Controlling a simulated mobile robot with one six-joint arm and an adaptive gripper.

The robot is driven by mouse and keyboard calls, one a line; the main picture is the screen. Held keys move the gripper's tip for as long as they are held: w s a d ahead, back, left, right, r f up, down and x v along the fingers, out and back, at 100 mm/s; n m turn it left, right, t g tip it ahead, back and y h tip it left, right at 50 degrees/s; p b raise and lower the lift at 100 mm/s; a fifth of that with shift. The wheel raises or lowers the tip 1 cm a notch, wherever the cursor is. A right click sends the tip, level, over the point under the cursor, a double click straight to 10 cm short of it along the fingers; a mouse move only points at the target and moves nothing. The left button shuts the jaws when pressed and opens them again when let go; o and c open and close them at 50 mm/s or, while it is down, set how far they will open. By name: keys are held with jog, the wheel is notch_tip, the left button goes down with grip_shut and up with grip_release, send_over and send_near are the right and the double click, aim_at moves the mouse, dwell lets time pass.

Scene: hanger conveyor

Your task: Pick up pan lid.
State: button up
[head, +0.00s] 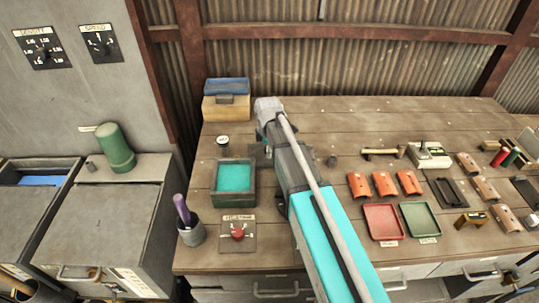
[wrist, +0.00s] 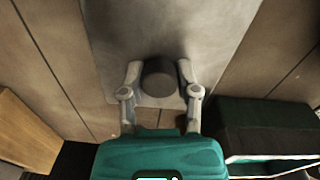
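In the wrist view, a flat grey plate with a dark round knob (wrist: 160,78), which I take to be the pan lid (wrist: 140,30), lies below my gripper. Its near edge shows over the brown planks and it runs out of the top of the picture. My gripper (wrist: 160,74) has one finger on each side of the knob. The fingers are drawn in to about its width and appear to touch it. In the head view my own arm hides most of this spot. I cannot tell whether the plate is clear of the bench.
A red button (head: 238,232) is in front. Orange pieces (head: 385,183) and trays (head: 421,219) lie to the right.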

grip_shut()
jog(key=shift+r, duration=0.1)
notch_tip(320, 180, up, 10)
jog(key=p, duration=1)
jog(key=shift+s, duration=0.1)
dwell(0.7)
